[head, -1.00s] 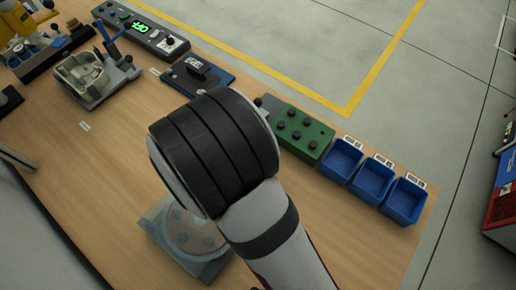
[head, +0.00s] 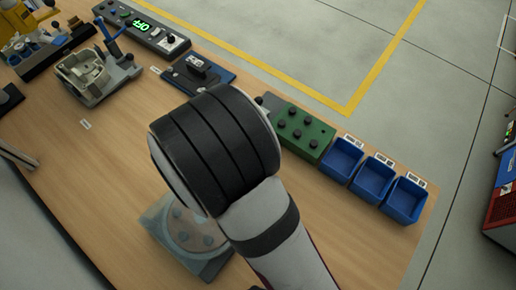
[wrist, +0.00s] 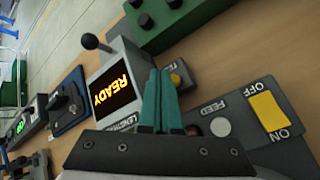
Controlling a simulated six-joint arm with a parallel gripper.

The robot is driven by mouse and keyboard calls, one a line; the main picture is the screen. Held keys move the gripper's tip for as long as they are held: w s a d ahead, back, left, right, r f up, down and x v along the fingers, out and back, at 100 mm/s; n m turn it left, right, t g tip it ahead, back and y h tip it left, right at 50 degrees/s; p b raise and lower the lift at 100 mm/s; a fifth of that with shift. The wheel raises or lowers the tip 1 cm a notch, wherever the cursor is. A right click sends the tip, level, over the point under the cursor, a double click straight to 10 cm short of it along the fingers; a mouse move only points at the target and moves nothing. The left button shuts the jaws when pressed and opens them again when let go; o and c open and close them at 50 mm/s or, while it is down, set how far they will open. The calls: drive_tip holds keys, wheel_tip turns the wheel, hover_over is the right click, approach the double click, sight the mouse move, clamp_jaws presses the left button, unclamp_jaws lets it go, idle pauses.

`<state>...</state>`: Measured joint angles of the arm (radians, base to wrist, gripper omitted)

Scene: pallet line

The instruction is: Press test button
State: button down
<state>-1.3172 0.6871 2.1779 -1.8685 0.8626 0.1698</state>
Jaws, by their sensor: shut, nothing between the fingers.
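In the wrist view my gripper (wrist: 160,88) is shut, with its two teal fingers together and empty. Beyond the fingers stands a tester with a lit display (wrist: 113,90) reading READY in yellow. A small yellow button (wrist: 176,79) with a partly covered label sits just right of the fingertips, on a dark box beside the display. The fingers partly cover that box, and I cannot tell whether they touch it. In the head view my arm hides the gripper, the display and the button.
A dark panel with a yellow ON/OFF switch (wrist: 268,110) and a grey FEED button (wrist: 220,127) lies to the right. A lever with a round knob (wrist: 89,41) rises beside the display. A green box (head: 302,134) and blue bins (head: 373,178) line the bench edge.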

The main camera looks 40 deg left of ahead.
idle(0.7)
drive_tip(key=shift+f, duration=0.45)
drive_tip(key=shift+f, duration=0.45)
idle(0.4)
drive_tip(key=shift+r, duration=0.9)
drive_tip(key=shift+r, duration=0.1)
drive_tip(key=shift+r, duration=2.4)
